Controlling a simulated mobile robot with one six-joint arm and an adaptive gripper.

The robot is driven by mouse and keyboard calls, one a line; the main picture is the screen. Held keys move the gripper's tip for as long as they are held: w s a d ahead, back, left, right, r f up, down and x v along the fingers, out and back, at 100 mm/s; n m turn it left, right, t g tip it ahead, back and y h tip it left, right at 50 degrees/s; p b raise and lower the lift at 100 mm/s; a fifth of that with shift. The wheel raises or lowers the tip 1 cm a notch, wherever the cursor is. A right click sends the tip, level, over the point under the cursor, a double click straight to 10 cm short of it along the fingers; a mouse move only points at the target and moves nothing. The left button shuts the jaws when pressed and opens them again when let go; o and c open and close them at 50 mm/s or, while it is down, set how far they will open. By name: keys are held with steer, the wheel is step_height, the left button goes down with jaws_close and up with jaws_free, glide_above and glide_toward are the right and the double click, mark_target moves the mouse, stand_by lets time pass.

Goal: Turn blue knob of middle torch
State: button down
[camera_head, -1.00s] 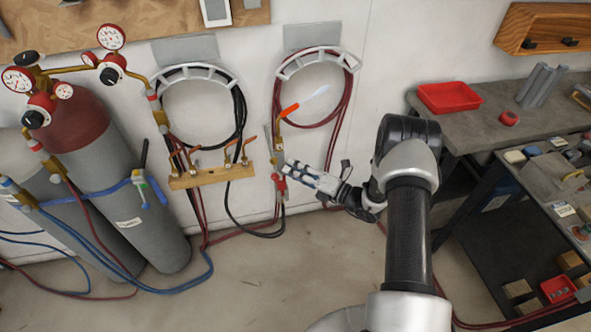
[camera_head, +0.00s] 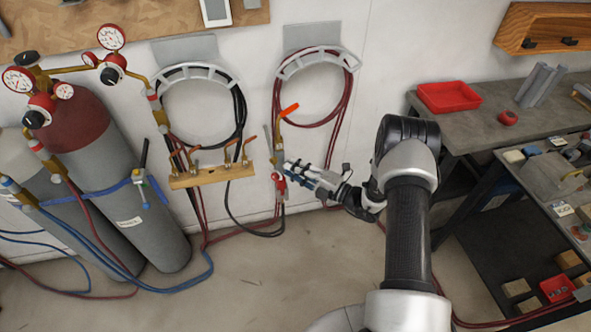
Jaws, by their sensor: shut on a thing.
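A torch (camera_head: 278,148) hangs upright against the wall to the right of the wooden rack (camera_head: 212,177), with an orange tip (camera_head: 290,109) pointing up and right. No flame shows at the tip. My gripper (camera_head: 284,169) reaches in from the right and is shut at the torch's lower body. The blue knob is hidden between the fingertips or too small to make out. A red part (camera_head: 280,183) shows just below the fingers. Several more torches with copper tips (camera_head: 228,152) stand on the rack to the left.
Gas cylinders (camera_head: 120,150) with gauges stand at the left. Hoses hang on two white wall holders (camera_head: 318,62) and run down to the floor. A workbench with a red tray (camera_head: 449,97) and a dark cart are at the right. The floor in front is mostly clear.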

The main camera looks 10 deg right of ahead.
steer(key=c, duration=1.4)
jaws_free()
steer(key=v, duration=1.2)
